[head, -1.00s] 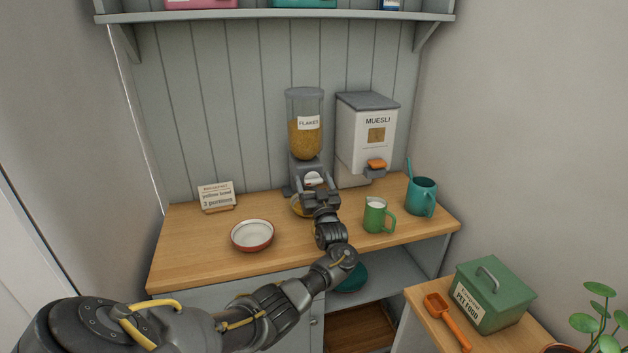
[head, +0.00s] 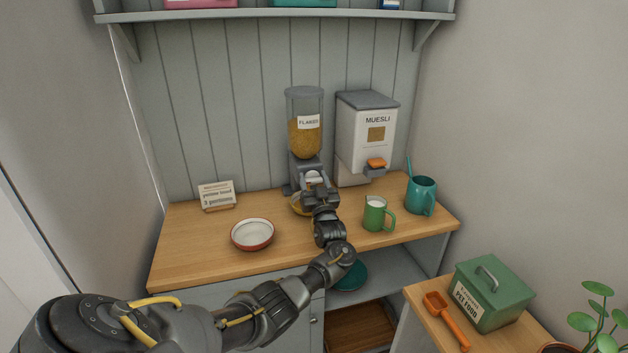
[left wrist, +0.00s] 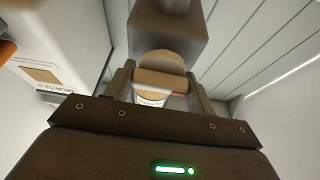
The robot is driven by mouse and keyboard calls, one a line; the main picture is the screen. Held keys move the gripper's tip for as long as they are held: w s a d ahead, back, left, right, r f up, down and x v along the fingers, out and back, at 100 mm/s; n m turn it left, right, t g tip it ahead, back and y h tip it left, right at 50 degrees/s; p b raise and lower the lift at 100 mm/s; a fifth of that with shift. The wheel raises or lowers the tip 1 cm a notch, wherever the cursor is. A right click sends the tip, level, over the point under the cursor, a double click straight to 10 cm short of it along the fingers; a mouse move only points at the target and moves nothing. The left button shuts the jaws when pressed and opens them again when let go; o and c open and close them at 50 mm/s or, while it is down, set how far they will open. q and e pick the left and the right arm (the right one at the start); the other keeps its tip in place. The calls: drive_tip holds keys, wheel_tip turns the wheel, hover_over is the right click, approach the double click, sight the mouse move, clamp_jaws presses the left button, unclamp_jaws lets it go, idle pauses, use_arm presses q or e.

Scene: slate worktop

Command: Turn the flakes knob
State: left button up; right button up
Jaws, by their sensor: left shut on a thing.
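The flakes dispenser (head: 305,135) stands at the back of the wooden counter, a clear hopper partly full of golden flakes above a grey base. My left gripper (head: 314,181) is at the front of that base, shut on the flakes knob (head: 313,175), which is mostly hidden by the fingers. In the left wrist view the rounded knob (left wrist: 160,63) sits between the fingers (left wrist: 160,88), under the grey dispenser body. A yellow bowl (head: 297,206) stands below the dispenser, partly covered by my gripper; its contents cannot be made out. My right gripper is not in view.
A card (head: 217,194) reads yellow bowl, 3 portions. A red-rimmed white bowl (head: 252,235) stands left of my arm. The muesli dispenser (head: 364,130), green jug (head: 376,214) and teal mug (head: 421,195) stand right. A pet food box (head: 494,290) and orange scoop (head: 447,318) are lower right.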

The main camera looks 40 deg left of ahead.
use_arm(q)
drive_tip(key=shift+r+m+t+h+p, duration=0.15)
drive_tip(key=shift+m+t+h+p, duration=0.15)
drive_tip(key=shift+m+p, duration=0.4)
drive_tip(key=m+h+p, duration=0.2)
drive_tip(key=m+p, duration=0.2)
drive_tip(key=m, duration=0.1)
drive_tip(key=m+t+h+p, duration=0.1)
drive_tip(key=m+h+p, duration=0.1)
drive_tip(key=m+p, duration=0.2)
drive_tip(key=m+t+h+p, duration=0.1)
drive_tip(key=m+h+p, duration=0.1)
drive_tip(key=m+p, duration=0.3)
drive_tip(key=shift+m+h, duration=0.4)
drive_tip(key=shift+m, duration=0.8)
drive_tip(key=shift+d+f+m+h+p, duration=0.1)
drive_tip(key=shift+f+m+h+p, duration=0.15)
drive_tip(key=shift+m+p, duration=0.85)
drive_tip(key=shift+w+m+g+h+p, duration=0.1)
drive_tip(key=shift+m+g+h+p, duration=0.25)
drive_tip(key=shift+m, duration=0.55)
drive_tip(key=shift+f, duration=0.15)
drive_tip(key=o, duration=1)
